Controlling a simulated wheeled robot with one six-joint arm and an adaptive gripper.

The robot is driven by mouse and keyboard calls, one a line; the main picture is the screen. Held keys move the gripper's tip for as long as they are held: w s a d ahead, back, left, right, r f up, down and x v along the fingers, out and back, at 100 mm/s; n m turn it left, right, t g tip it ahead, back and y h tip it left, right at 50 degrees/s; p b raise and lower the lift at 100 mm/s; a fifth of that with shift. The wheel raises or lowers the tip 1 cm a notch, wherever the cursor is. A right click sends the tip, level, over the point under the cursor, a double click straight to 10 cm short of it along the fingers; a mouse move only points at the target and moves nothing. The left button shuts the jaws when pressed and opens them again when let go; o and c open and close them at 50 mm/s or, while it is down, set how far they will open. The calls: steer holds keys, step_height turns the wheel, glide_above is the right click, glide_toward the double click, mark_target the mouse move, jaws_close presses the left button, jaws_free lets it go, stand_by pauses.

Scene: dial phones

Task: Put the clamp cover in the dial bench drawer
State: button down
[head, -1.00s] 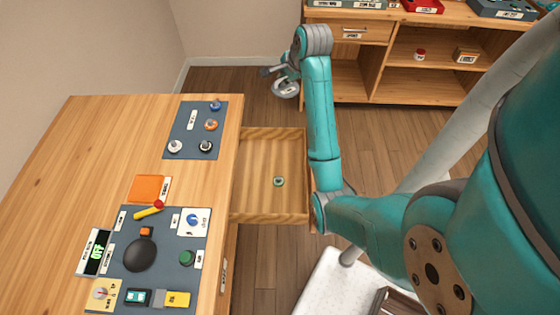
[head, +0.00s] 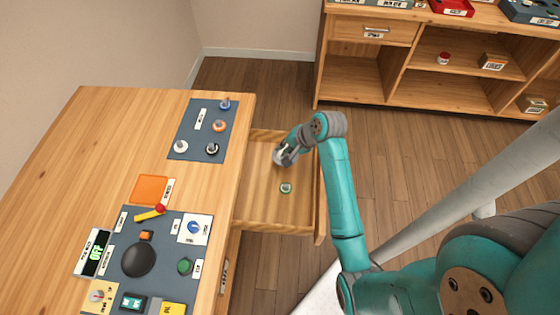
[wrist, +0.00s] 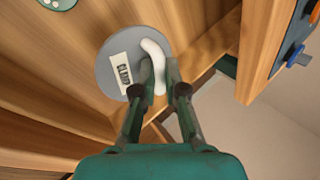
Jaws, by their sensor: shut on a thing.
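The clamp cover (wrist: 108,58) is a grey disc with a white curved handle and a label reading "CLAMP". My gripper (wrist: 155,78) is shut on its handle. In the head view my gripper (head: 284,156) is over the far part of the open dial bench drawer (head: 260,208), with the cover mostly hidden beneath it. The drawer is wooden and pulled out to the right of the bench. In the wrist view the disc is above the drawer's wooden inside; I cannot tell whether it touches the floor.
A small green-and-white round thing (head: 286,188) lies in the drawer, nearer than my gripper. The bench top (head: 100,150) carries a peg board (head: 187,148) and a control panel (head: 165,255). A wooden shelf unit (head: 355,85) stands behind. Drawer floor around the small thing is clear.

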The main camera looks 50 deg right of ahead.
steer(key=shift+f, duration=2.65)
steer(key=c, duration=1.2)
jaws_free()
steer(key=shift+f, duration=0.1)
steer(key=v, duration=1.2)
steer(key=shift+w, duration=0.15)
